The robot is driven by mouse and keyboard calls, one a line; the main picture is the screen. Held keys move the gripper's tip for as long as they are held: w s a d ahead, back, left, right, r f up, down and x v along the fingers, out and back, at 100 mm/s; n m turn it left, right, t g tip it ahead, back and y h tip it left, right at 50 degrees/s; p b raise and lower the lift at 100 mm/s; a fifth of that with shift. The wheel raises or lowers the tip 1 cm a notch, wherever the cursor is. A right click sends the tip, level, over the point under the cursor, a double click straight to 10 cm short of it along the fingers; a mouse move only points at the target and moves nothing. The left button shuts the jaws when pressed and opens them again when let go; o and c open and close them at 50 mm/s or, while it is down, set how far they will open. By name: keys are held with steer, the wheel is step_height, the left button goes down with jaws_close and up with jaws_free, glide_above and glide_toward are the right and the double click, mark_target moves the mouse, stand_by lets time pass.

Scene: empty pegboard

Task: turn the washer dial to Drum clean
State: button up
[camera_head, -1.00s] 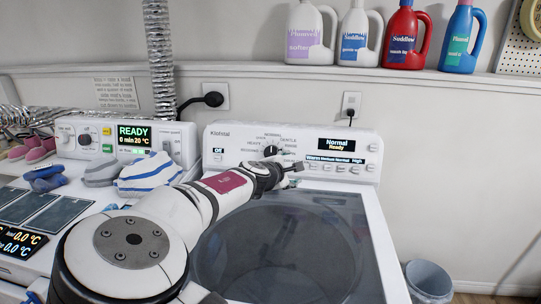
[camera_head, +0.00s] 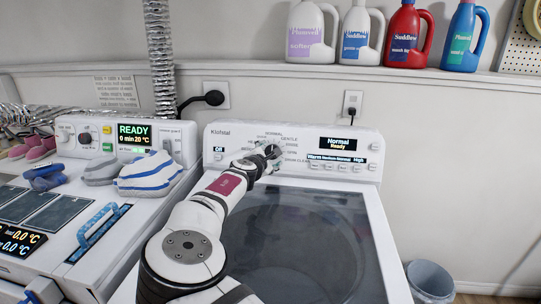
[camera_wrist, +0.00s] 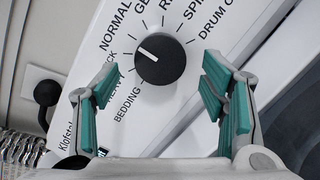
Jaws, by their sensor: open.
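The washer dial (camera_wrist: 160,59) is a round black knob with a white pointer line. The line points up and left in the wrist view, towards the NORMAL label (camera_wrist: 115,28). The Drum clean label (camera_wrist: 219,22), cut off, is at the upper right. My gripper (camera_wrist: 158,78) is open, its green-padded fingers spread on the left and right of the dial, apart from it. In the head view my gripper (camera_head: 270,156) is in front of the dial and mostly hides it. The washer display (camera_head: 341,145) reads Normal, Ready.
The washer's glass lid (camera_head: 300,240) lies under my arm. A second machine (camera_head: 110,225) with slippers (camera_head: 150,175) on it stands at the left. A row of buttons (camera_head: 335,168) is right of the dial. Detergent bottles (camera_head: 405,35) stand on the shelf above.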

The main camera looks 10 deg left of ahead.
steer(key=shift+x, duration=1.35)
steer(key=c, duration=1.1)
steer(key=shift+c, duration=0.2)
steer(key=shift+b, duration=0.3)
